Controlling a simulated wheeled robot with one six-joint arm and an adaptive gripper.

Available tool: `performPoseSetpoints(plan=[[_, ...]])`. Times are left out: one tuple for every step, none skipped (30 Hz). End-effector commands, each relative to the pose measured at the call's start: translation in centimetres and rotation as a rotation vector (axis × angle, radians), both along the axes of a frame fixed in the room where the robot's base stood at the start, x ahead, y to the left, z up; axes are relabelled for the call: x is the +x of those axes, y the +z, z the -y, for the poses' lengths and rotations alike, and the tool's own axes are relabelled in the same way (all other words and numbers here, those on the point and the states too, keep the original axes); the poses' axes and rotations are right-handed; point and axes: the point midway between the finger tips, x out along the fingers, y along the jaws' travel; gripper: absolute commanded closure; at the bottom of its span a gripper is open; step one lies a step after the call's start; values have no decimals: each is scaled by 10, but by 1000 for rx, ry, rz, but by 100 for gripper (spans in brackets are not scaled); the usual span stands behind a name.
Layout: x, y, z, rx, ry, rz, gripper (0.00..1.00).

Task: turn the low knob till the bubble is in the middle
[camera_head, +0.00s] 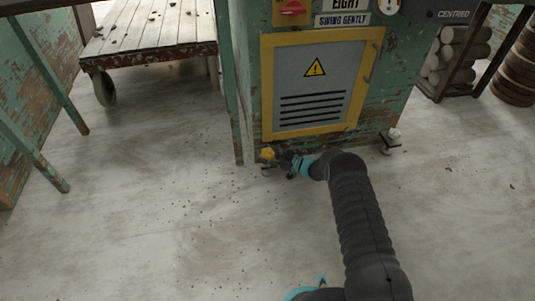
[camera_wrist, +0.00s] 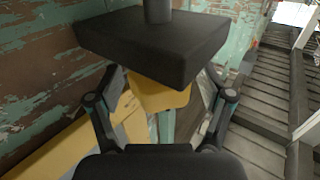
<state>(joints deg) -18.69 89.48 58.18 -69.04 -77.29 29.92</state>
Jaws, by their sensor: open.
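A small yellow knob (camera_head: 267,153) sits low at the front left corner of the green machine (camera_head: 400,75), near the floor. My gripper (camera_head: 280,161) is close beside it, at the end of my outstretched arm. In the wrist view my gripper (camera_wrist: 161,88) is open, its two fingers spread to either side of the yellow knob (camera_wrist: 162,97). A dark block (camera_wrist: 155,45) with a round stem covers part of the knob there. I cannot tell whether the fingers touch the knob. No bubble can be made out; a "CENTRED" label (camera_head: 453,14) is at upper right.
A yellow-framed panel (camera_head: 267,95) with vents is just above the knob. A white-topped foot (camera_head: 393,134) stands at the machine's right corner. A slatted cart (camera_head: 150,35) stands back left; a rack of grey cylinders (camera_head: 458,55) is at right. The floor in front is largely clear, with scattered crumbs.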

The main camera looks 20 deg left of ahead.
Motion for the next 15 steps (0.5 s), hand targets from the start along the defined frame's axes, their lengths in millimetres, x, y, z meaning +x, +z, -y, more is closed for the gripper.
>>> performPoseSetpoints(plan=[[0,0,1,0,0,0,20],[0,0,2,0,0,-1,20],[0,0,4,0,-1,-1,20],[0,0,6,0,-1,-1,20],[0,0,9,-1,-2,-2,20],[0,0,14,-1,-2,-1,20],[-1,0,18,-1,-2,-2,20],[-1,-1,23,-2,-2,-2,20],[-2,0,30,-1,-3,-2,20],[-2,0,37,-1,-4,-2,20],[-3,-1,43,-1,-4,-3,20],[-4,0,50,-1,-3,-2,20],[-4,0,57,-2,-3,-2,20],[-5,0,63,-1,-4,-2,20],[-6,0,70,0,-3,-1,20]])
